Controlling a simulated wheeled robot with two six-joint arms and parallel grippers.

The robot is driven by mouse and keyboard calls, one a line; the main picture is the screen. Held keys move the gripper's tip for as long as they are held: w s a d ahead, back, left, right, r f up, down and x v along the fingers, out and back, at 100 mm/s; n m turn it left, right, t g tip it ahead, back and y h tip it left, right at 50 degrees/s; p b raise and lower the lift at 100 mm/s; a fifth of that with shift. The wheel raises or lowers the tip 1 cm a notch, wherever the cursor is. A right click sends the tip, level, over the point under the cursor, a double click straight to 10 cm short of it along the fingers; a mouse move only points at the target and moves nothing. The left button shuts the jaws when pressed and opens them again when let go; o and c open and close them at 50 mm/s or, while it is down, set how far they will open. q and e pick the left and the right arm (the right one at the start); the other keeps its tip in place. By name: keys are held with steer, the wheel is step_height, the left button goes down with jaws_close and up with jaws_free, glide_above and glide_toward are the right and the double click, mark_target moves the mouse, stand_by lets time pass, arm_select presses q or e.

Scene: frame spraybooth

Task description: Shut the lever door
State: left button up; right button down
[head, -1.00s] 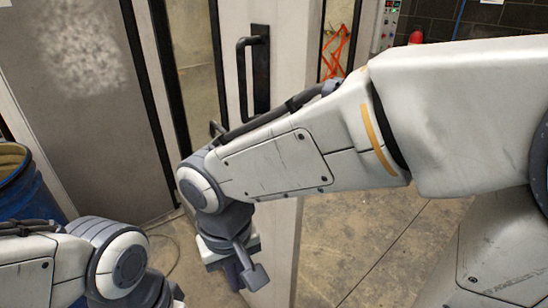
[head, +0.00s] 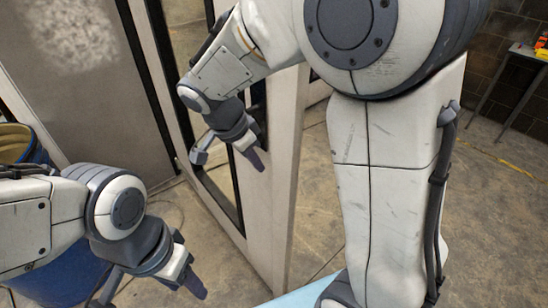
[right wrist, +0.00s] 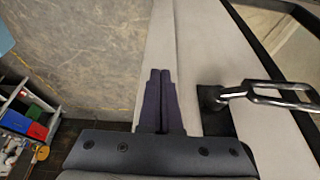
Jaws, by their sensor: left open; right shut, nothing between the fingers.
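The door (head: 280,190) is a pale-framed leaf with a dark-edged window, standing at an angle in the middle of the head view. It appears to stand open, with floor visible past its free edge. My right gripper (head: 256,162) is shut and empty in front of the door's stile. In the right wrist view its closed fingers (right wrist: 160,100) lie over the pale stile, just left of the lever handle (right wrist: 270,92) and its black plate (right wrist: 215,118). Contact cannot be told. In the head view the gripper hides most of the handle. My left gripper (head: 188,272) is open and empty at the lower left.
A blue drum (head: 65,275) stands at the left, partly behind my left arm. A grey wall panel (head: 75,90) is behind it. A bench with coloured items (head: 528,48) stands at the far right. The concrete floor (head: 318,215) right of the door is clear.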

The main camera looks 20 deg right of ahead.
mark_target(275, 163)
steer(key=d+f+p, duration=0.1)
steer(key=w+d+f+p, duration=0.1)
steer(key=d, duration=0.1)
steer(key=d+f+p, duration=0.1)
steer(key=d, duration=0.1)
steer(key=shift+w+f, duration=0.25)
steer(key=shift+f, duration=0.05)
